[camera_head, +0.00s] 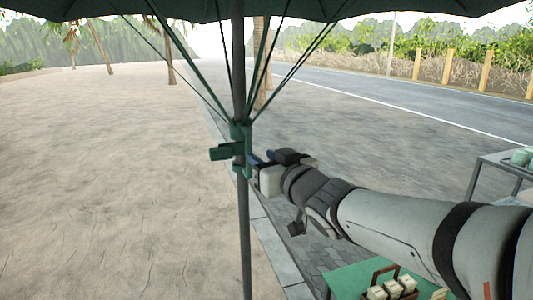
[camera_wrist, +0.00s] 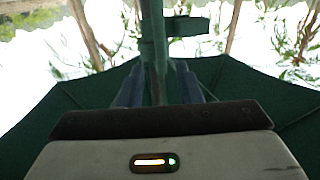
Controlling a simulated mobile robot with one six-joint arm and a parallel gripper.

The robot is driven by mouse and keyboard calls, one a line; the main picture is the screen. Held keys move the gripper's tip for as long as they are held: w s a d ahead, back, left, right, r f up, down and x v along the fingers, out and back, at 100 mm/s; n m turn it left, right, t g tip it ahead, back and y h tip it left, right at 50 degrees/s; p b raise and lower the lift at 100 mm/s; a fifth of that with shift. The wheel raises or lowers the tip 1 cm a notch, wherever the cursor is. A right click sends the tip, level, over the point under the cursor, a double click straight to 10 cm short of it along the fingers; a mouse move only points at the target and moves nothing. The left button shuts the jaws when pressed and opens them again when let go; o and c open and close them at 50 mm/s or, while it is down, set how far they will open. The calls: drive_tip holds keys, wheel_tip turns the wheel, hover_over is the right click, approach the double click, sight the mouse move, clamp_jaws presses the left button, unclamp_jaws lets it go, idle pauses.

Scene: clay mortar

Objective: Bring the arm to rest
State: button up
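My gripper (camera_head: 255,163) is at the end of my arm, which reaches in from the right in the head view. It is close beside the umbrella pole (camera_head: 241,90), at the height of the green clamp (camera_head: 226,151). In the wrist view, the two blue fingers of my gripper (camera_wrist: 158,88) stand apart, with the pole (camera_wrist: 154,55) showing between or just beyond them. I cannot tell whether they touch it. The clamp also shows in the wrist view (camera_wrist: 186,26), and the dark green canopy (camera_wrist: 50,125) appears upside down there.
A green-topped table (camera_head: 348,279) with a brown carrier (camera_head: 374,272) of pale blocks stands below my arm. Another table (camera_head: 497,160) with pale green items is at the right edge. The canopy (camera_head: 330,10) hangs overhead. Sand lies open to the left.

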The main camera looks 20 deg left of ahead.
drive_tip(key=shift+s+d, duration=0.1)
drive_tip(key=shift+s, duration=0.05)
drive_tip(key=d+f+m+g+h+b, duration=0.1)
drive_tip(key=d+f+m+h+b, duration=0.15)
drive_tip(key=d+f+h, duration=0.6)
drive_tip(key=d+f+m+h+b, duration=0.15)
drive_tip(key=d+f+m, duration=0.35)
drive_tip(key=d, duration=0.8)
drive_tip(key=s+d+f+m+g+h+b, duration=0.1)
drive_tip(key=s+d+f+g, duration=0.3)
drive_tip(key=s+f, duration=0.3)
drive_tip(key=s+d+f+m+g+h+b, duration=0.1)
drive_tip(key=s+d+f+g+h, duration=0.1)
drive_tip(key=s+d+f+g, duration=0.2)
drive_tip(key=s+d+f, duration=0.3)
drive_tip(key=s+f, duration=0.1)
drive_tip(key=s, duration=0.4)
drive_tip(key=shift+w+a+f, duration=0.1)
drive_tip(key=shift+a, duration=0.05)
